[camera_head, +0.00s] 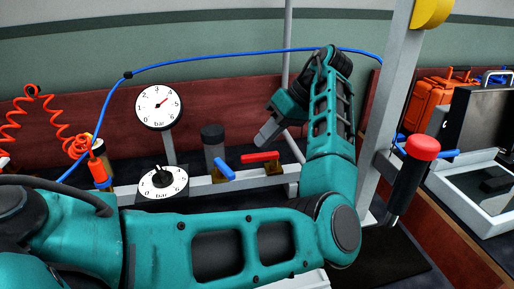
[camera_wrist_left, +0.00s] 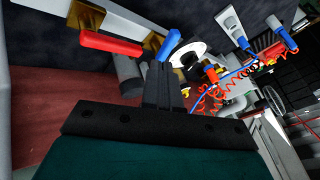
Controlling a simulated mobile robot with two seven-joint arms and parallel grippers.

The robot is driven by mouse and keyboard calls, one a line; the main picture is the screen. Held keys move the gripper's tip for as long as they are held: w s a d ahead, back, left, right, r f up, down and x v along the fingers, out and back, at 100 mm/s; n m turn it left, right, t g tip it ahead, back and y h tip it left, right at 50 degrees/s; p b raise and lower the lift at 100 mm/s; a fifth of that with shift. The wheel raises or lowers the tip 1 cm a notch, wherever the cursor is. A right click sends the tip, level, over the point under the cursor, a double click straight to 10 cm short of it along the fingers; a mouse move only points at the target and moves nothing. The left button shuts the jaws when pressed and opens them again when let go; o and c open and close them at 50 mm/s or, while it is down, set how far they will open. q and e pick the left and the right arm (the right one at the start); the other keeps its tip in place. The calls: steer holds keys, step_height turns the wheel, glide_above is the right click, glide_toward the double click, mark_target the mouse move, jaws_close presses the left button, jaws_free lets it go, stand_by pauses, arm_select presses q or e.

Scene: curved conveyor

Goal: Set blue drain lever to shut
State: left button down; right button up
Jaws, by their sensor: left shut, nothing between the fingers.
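The blue lever (camera_head: 224,170) sits on the grey rail, pointing up and to the left in the head view. The red lever (camera_head: 260,157) is just to its right and lies nearly level. In the left wrist view the blue lever (camera_wrist_left: 169,45) shows just past my fingertips and the red lever (camera_wrist_left: 110,43) is to its left. My left gripper (camera_head: 267,136) is shut and empty, above the red lever and to the upper right of the blue one in the head view. I cannot tell its exact gap to either lever. My right gripper is out of view.
A bar gauge (camera_head: 159,105) and a dial (camera_head: 162,183) stand left of the levers. A dark cylinder (camera_head: 213,140) is behind the blue lever. An orange coiled hose (camera_head: 48,104) is at the far left. A grey post (camera_head: 392,100) and a red-capped black handle (camera_head: 408,180) stand at the right.

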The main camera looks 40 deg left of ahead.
mark_target(242, 161)
arm_select(q)
steer(key=b+x, duration=0.2)
steer(key=x, duration=0.7)
steer(key=shift+a, duration=0.1)
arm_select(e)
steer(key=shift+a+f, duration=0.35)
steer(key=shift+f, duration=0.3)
